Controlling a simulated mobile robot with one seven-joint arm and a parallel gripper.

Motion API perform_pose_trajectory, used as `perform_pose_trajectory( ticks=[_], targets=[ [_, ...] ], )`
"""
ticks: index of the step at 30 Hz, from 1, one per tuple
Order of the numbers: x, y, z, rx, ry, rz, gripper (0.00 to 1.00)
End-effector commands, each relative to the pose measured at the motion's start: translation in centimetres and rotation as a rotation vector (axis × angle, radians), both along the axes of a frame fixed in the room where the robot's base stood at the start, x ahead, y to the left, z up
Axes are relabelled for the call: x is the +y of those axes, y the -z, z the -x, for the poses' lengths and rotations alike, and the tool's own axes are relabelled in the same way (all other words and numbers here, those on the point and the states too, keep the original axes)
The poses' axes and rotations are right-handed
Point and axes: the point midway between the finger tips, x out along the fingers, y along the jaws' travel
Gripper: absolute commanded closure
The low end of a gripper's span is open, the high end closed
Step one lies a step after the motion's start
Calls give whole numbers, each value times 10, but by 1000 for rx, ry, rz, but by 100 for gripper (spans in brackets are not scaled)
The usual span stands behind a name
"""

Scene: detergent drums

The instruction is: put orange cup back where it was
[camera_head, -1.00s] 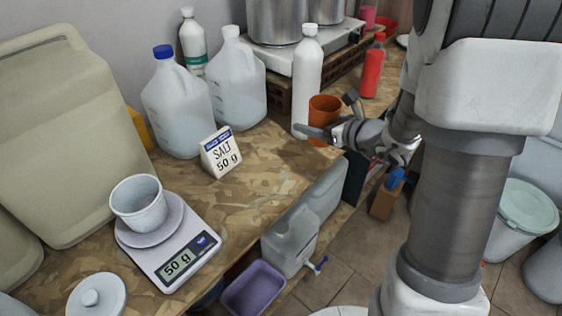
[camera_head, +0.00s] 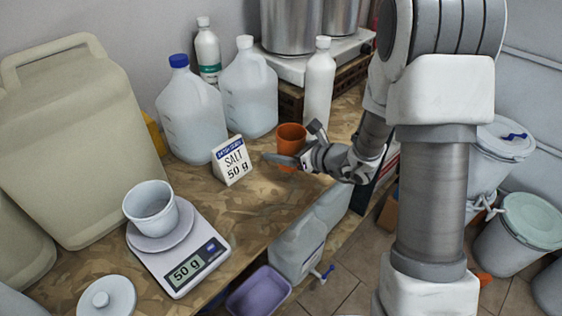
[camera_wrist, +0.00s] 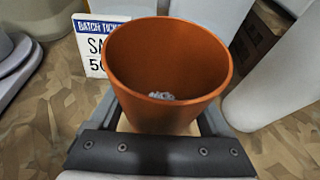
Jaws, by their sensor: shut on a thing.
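The orange cup (camera_head: 291,140) is in my gripper (camera_head: 290,160), to the right of the salt ticket, over the wooden counter. In the wrist view the orange cup (camera_wrist: 168,70) is upright between the fingers, with a little white grainy matter at its bottom. My gripper (camera_wrist: 165,125) is shut on the cup. I cannot tell whether the cup's base touches the counter.
The ticket (camera_head: 232,161) reads "SALT 50 g". A scale (camera_head: 181,262) reading 50 g holds a white cup (camera_head: 151,207). Jugs (camera_head: 249,88) and a white bottle (camera_head: 319,84) stand behind. Bare counter (camera_head: 258,198) lies in front of the ticket.

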Motion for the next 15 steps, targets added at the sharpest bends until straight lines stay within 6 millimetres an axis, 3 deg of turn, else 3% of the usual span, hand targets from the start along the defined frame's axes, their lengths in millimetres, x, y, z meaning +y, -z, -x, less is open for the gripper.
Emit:
perform_pose_trajectory(
  ticks=[15],
  targets=[
    [5,43,-1,-1,2,1,80]
  ],
)
